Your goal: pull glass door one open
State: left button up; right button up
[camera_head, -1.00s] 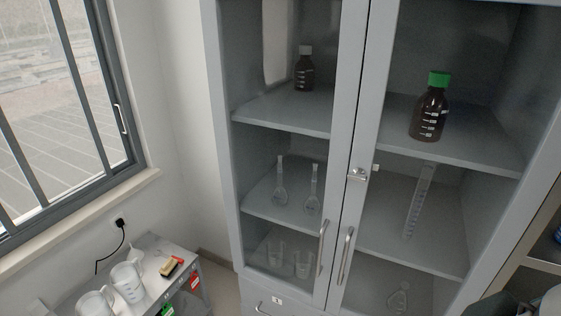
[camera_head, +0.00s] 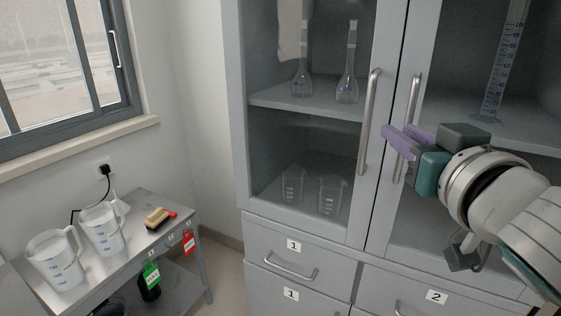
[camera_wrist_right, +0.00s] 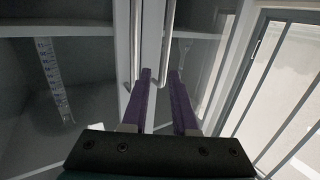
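The grey cabinet has two closed glass doors. The left glass door (camera_head: 262,150) stands above a drawer with label 1, and its vertical metal handle (camera_head: 370,122) is at its right edge. The right glass door's handle (camera_head: 410,115) is just beside it. My right gripper (camera_head: 397,129) has purple fingers, points left in front of the right door and crosses that door's handle in the head view. In the right wrist view the fingers (camera_wrist_right: 160,75) are apart, with nothing gripped; the left door's handle (camera_wrist_right: 168,35) lines up with their gap. Contact cannot be told. My left gripper is out of view.
Flasks (camera_head: 347,65) and beakers (camera_head: 331,193) stand behind the left door, a measuring cylinder (camera_head: 502,60) behind the right. A side table (camera_head: 150,245) with two jugs (camera_head: 102,230) stands at the lower left. Drawers (camera_head: 300,244) lie below the doors; floor shows between table and cabinet.

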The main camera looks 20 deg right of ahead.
aim_at(369, 122)
jog(key=shift+t, duration=0.5)
jog(key=x, duration=0.3)
jog(key=f+x, duration=0.1)
jog(key=x, duration=0.3)
jog(key=a+b+x, duration=0.1)
jog(key=x, duration=0.2)
jog(key=shift+w+d+f, duration=0.15)
jog(key=shift+w+f, duration=0.25)
jog(key=shift+w, duration=0.15)
grip_shut()
dwell(0.5)
